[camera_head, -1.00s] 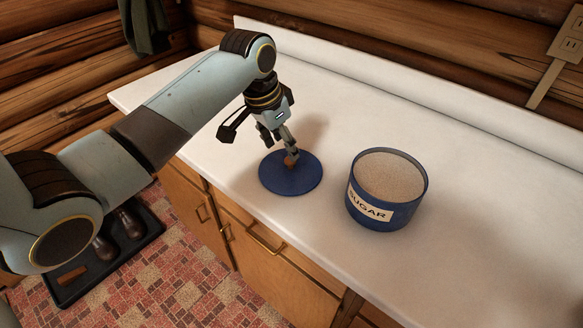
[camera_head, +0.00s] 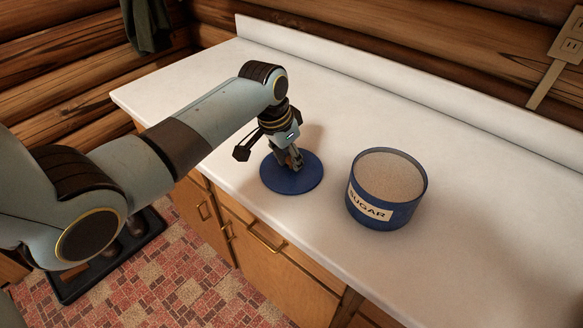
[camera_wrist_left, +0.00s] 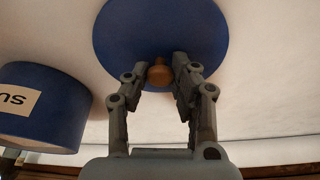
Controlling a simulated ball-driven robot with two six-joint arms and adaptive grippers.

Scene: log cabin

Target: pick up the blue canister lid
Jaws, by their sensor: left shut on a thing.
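The blue canister lid (camera_head: 283,184) is a round disc lying on the white counter, left of the blue sugar canister (camera_head: 384,214). My left gripper (camera_head: 293,163) is over the lid and shut on its small brown knob, which is mostly hidden by the fingers in the head view. In the left wrist view the knob (camera_wrist_left: 160,73) shows between the fingertips (camera_wrist_left: 159,76), with the blue lid (camera_wrist_left: 160,25) beyond it. The canister is open, filled with a tan grainy content, and has a "SUGAR" label. My right gripper is out of view.
The white counter (camera_head: 330,110) is clear around the lid and canister. A raised backsplash (camera_head: 400,77) runs along the log wall. Wooden cabinet fronts (camera_head: 270,262) with handles are below the counter edge. A dark tray (camera_head: 75,290) is on the floor at left.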

